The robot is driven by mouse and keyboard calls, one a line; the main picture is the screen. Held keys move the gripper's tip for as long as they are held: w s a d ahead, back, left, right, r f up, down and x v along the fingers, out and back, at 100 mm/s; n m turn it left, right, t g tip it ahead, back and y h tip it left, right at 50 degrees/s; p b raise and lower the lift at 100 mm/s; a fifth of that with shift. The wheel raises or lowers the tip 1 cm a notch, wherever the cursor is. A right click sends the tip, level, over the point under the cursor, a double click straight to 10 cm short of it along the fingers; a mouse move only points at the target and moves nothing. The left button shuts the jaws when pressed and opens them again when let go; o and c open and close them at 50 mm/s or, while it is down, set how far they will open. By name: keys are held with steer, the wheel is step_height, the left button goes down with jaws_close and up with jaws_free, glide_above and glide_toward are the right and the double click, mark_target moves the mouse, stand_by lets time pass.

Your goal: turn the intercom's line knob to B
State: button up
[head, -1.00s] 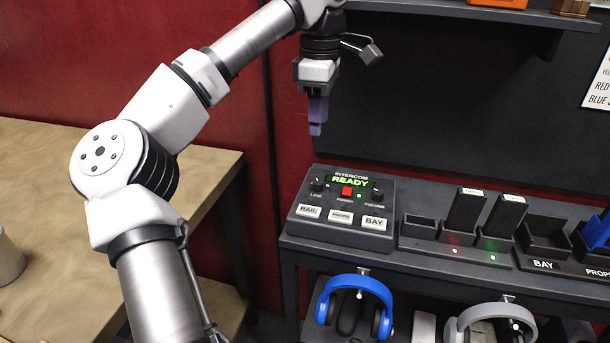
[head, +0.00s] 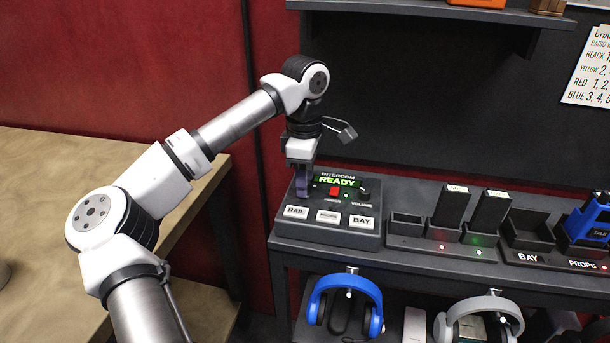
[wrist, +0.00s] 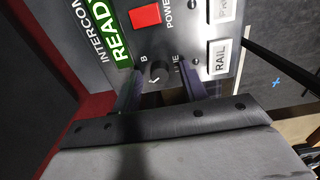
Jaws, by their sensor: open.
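The intercom (head: 330,227) is a dark box on the shelf with a green READY display (head: 336,181), a red power button (head: 335,191) and white buttons such as RAIL (head: 296,211). My gripper (head: 302,192) points down over its left side, where it hides the line knob in the head view. In the wrist view the small dark line knob (wrist: 158,70) shows between the two fingers of my gripper (wrist: 160,85). A letter B is printed close to the knob. The fingers are apart, one on each side of it; I cannot tell whether they touch it. The knob's exact pointer setting is unclear.
Right of the intercom stands a charger (head: 408,244) with two upright dark packs, then bays with a blue radio (head: 590,222). Blue headphones (head: 345,284) and grey headphones (head: 478,312) hang below. An upper shelf (head: 420,10) overhangs behind.

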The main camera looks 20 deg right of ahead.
jaws_close()
steer(key=shift+m, duration=0.3)
steer(key=m+p, duration=0.1)
steer(key=m, duration=0.4)
steer(key=shift+r, duration=0.1)
steer(key=m+p, duration=0.1)
steer(key=m, duration=0.5)
steer(key=shift+m, duration=0.3)
stand_by(0.4)
jaws_free()
